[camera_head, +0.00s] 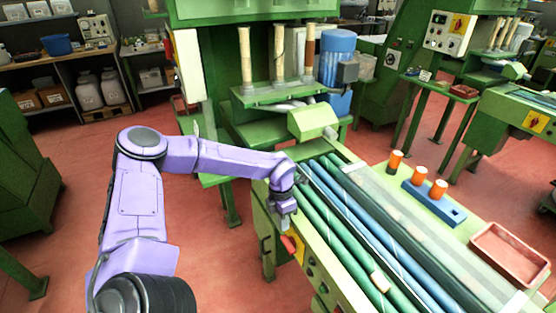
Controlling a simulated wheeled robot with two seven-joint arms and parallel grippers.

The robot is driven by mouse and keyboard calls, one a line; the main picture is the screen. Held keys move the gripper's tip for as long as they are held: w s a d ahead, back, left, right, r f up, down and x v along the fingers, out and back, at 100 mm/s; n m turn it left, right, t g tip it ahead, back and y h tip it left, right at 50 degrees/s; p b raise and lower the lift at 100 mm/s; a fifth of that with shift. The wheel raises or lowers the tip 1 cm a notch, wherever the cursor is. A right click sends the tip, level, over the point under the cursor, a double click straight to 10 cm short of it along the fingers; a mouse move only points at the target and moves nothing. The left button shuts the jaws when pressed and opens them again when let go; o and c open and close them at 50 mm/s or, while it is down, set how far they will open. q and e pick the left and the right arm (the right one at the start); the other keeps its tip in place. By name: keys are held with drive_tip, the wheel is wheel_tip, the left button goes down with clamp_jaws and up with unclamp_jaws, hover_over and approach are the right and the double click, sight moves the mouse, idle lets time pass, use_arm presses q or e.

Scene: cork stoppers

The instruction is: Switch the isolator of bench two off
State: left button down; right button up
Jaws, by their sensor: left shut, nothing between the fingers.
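A rotary isolator with a red handle (288,243) on a yellow plate (300,248) sits on the front side of the near green bench (333,290). My left gripper (284,226) is shut and empty, pointing down just above the red handle. I cannot tell whether it touches the handle. The handle's exact angle is too small to tell. Another isolator on a yellow plate (537,122) shows on the bench at the right, and one more (459,23) on a back machine's panel. No readable bench number shows. My right gripper is not in view.
Green and blue rollers (352,235) run along the near bench. A blue block (433,203) with orange-topped stoppers and a reddish tray (505,250) stand on its far side. Round buttons (311,262) sit beside the isolator.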

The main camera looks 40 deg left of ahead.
sight(284, 235)
use_arm(q)
drive_tip(key=w+a+r+b, duration=0.1)
drive_tip(key=w+a+r, duration=0.1)
drive_tip(key=a+r, duration=0.4)
drive_tip(key=shift+w+a+r+b, duration=0.35)
drive_tip(key=shift+w+a+r, duration=0.05)
drive_tip(key=shift+a, duration=1.05)
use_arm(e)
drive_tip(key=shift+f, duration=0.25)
